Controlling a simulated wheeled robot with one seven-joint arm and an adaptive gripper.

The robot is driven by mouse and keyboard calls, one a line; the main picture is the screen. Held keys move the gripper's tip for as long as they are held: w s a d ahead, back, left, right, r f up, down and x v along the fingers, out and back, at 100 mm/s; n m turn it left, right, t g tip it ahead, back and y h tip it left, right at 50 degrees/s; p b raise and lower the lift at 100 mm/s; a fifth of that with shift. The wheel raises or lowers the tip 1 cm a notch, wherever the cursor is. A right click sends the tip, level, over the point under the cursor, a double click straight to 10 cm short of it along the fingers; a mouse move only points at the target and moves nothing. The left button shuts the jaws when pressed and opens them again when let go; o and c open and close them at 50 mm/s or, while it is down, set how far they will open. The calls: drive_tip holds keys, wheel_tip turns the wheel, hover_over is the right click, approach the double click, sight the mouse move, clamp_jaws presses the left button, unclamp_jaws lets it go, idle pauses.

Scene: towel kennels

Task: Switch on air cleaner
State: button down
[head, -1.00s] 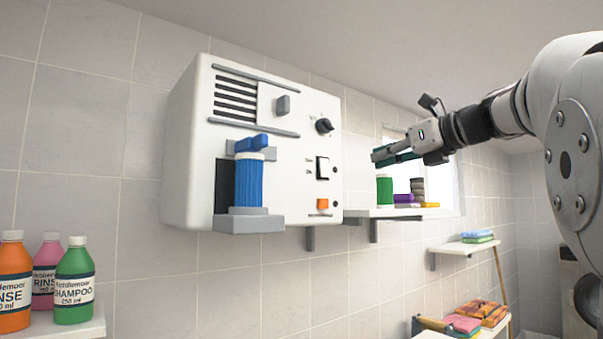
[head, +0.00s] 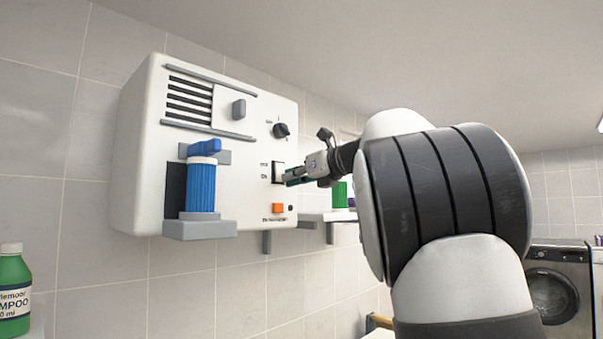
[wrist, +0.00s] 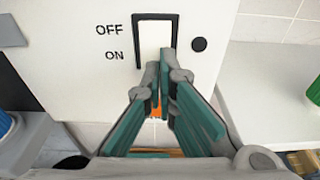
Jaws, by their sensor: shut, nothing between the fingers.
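The air cleaner (head: 236,190) is a white box on the tiled wall, with a vent, a grey slider (head: 239,108), a black knob (head: 281,130) and a blue filter cartridge (head: 201,187) on its front. Its white rocker switch (wrist: 155,35) in a black frame shows in the wrist view, with OFF printed above ON at its left. My gripper (wrist: 159,70) is shut and empty, its fingertips at the lower part of the switch. I cannot tell whether they touch it. In the head view my gripper (head: 288,181) partly covers the switch (head: 278,171).
An orange button (head: 278,208) sits below the switch. A shelf (head: 322,215) with a green container (head: 340,195) is just right of the cleaner. A green shampoo bottle (head: 13,290) stands at the lower left. A washing machine (head: 553,290) is at the far right.

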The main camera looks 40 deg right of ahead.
drive_tip(key=shift+w+f, duration=0.1)
drive_tip(key=shift+w, duration=0.1)
idle(0.3)
drive_tip(key=t+b, duration=0.1)
drive_tip(key=b, duration=0.1)
drive_tip(key=w+f+t+b, duration=0.1)
drive_tip(key=b, duration=0.2)
drive_tip(key=shift+a+b, duration=0.15)
drive_tip(key=shift+b, duration=0.2)
drive_tip(key=shift+r, duration=0.2)
